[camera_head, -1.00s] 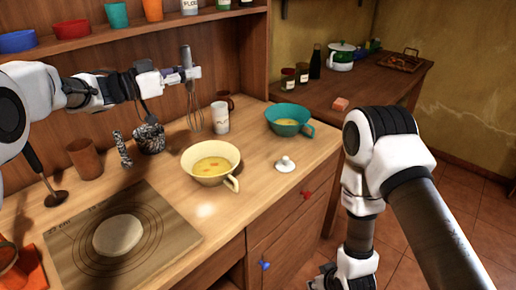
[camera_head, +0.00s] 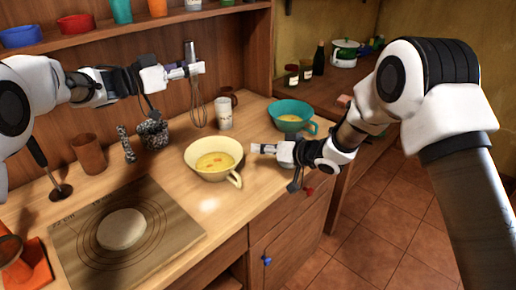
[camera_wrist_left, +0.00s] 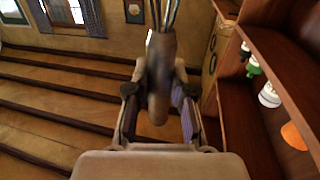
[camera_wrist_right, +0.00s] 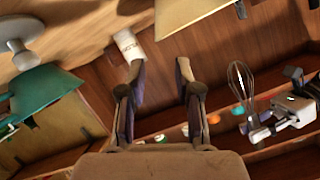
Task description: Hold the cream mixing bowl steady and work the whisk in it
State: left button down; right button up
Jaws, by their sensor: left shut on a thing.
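The cream mixing bowl (camera_head: 190,165) stands on the wooden counter with yellow liquid inside and its handle pointing front right. It also shows at the top of the right wrist view (camera_wrist_right: 185,18). My left gripper (camera_head: 190,70) is shut on the whisk (camera_head: 198,106), whose wires hang down in the air behind the bowl. The whisk's handle shows between the fingers in the left wrist view (camera_wrist_left: 161,85). My right gripper (camera_head: 256,149) is just right of the bowl, apart from its rim. Its fingers are spread and empty in the right wrist view (camera_wrist_right: 162,78).
A teal bowl (camera_head: 291,108) and a white canister (camera_head: 223,119) stand behind the cream bowl. A mortar (camera_head: 153,134), a brown cup (camera_head: 89,154) and a board with dough (camera_head: 158,240) lie left. A small white knobbed lid (camera_wrist_right: 20,55) stands near my right gripper.

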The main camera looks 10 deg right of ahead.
aim_at(236, 145)
jog(key=x, duration=1.1)
jog(key=shift+w+a+f, duration=0.2)
jog(key=shift+w+f, duration=0.05)
jog(key=shift+w, duration=0.05)
grip_shut()
pick_arm(q)
notch_tip(236, 145, down, 16)
jog(key=d, duration=0.2)
jog(key=shift+w+d+r, duration=0.2)
jog(key=shift+w+d, duration=0.1)
jog(key=shift+d, duration=0.1)
pick_arm(e)
jog(key=shift+s, duration=0.1)
